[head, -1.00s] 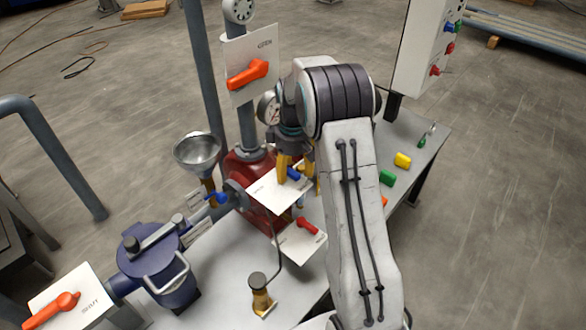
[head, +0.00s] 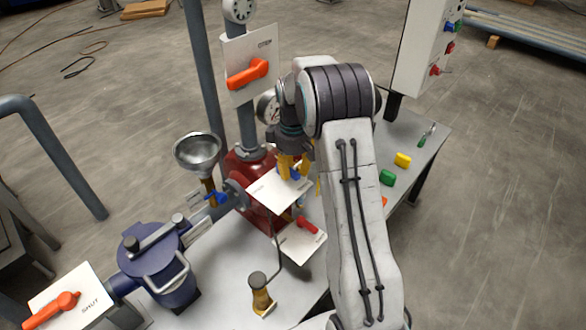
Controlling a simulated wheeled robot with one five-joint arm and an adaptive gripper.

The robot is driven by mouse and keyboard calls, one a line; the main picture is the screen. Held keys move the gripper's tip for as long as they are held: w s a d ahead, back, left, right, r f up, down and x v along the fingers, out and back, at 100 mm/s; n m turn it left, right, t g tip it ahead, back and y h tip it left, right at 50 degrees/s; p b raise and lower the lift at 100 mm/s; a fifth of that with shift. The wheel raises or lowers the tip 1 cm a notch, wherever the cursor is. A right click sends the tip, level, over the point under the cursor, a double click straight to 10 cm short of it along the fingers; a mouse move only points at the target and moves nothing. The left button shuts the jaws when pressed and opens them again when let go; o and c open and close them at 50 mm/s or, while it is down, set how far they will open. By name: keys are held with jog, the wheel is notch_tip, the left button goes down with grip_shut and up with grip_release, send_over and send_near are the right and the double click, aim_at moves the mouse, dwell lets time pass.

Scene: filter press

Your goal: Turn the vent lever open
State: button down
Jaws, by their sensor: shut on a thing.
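My gripper (head: 290,172), with yellow fingers, points down over a white label plate (head: 268,194) near the middle of the head view. It is shut on a small blue lever (head: 295,174) on that plate. The fingers hide most of the lever, so its exact angle is hard to tell. The writing on the plate is too small to read. My arm covers the area just to the right.
A red lever (head: 307,226) sits on a lower plate close below. Orange levers are at a plate marked OPEN (head: 264,45) and one marked SHUT (head: 88,308). A funnel (head: 198,150), blue vessel (head: 158,262) and brass fitting (head: 261,293) stand nearby.

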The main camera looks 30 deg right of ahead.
jog(key=shift+a+m, duration=0.1)
jog(key=shift+m, duration=0.2)
jog(key=m, duration=0.1)
jog(key=a+m+b, duration=0.1)
jog(key=m, duration=0.1)
jog(key=shift+s+a+f+m, duration=0.1)
jog(key=shift+s+m, duration=0.2)
jog(key=shift+w+a+m+b, duration=0.2)
jog(key=shift+a+m, duration=0.45)
jog(key=shift+m, duration=1.6)
jog(key=shift+w+a+m, duration=0.35)
jog(key=shift+a+m, duration=0.25)
jog(key=shift+m, duration=1.7)
jog(key=shift+w+a+m+b, duration=0.2)
jog(key=shift+a+m, duration=0.45)
jog(key=shift+m, duration=1.6)
jog(key=shift+w, duration=0.1)
jog(key=c, duration=0.8)
grip_release()
jog(key=shift+c, duration=0.2)
